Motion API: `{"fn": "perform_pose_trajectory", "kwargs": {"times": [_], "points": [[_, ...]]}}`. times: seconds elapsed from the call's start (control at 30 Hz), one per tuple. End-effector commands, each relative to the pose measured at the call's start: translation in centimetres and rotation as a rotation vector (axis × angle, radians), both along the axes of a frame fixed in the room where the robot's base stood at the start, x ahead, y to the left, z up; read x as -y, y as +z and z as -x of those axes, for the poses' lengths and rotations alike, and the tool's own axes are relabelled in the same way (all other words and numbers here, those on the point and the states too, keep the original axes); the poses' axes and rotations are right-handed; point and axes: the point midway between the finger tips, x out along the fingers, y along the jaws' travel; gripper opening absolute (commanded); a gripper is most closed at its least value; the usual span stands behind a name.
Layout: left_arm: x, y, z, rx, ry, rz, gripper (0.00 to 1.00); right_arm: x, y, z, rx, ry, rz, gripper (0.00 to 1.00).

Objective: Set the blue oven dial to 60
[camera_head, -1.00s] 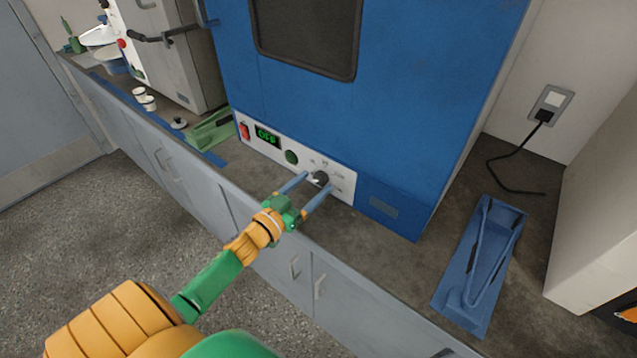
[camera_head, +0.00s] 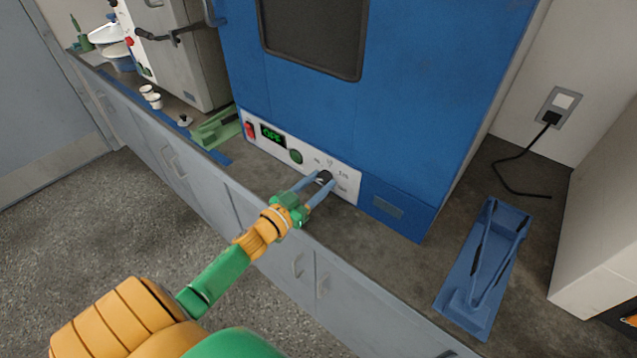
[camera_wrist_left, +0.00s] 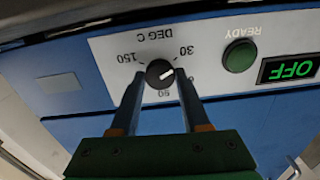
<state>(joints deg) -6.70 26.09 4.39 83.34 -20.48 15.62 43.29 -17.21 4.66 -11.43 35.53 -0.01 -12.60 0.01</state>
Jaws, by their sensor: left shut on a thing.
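The blue oven (camera_head: 300,105) stands on the counter with a white control panel (camera_head: 349,184) low on its front. Its round black dial (camera_head: 325,175) sits at the right part of the panel. My left gripper (camera_head: 326,179) is shut on the dial, one finger on each side. In the left wrist view the panel appears upside down, with the dial (camera_wrist_left: 160,73) between the fingertips (camera_wrist_left: 159,78). A white mark on the dial points rightward there, toward a label partly hidden by a finger. The labels 30 and 150 are readable. My right gripper is not in view.
The oven display (camera_head: 272,134) reads OFF, beside a red switch (camera_head: 250,130) and a green READY button (camera_head: 296,157). A blue tray-like holder (camera_head: 483,270) lies on the counter at right; a green one (camera_head: 217,128) lies at left. A black cord (camera_head: 515,162) hangs from the outlet.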

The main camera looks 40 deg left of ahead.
Motion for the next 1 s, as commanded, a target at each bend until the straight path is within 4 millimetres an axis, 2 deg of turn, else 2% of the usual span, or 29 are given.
{"fn": "perform_pose_trajectory", "kwargs": {"times": [1.0], "points": [[0.04,-0.10,0.01,0.064,-0.001,-0.828,0.00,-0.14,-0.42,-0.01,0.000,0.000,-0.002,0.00]]}}
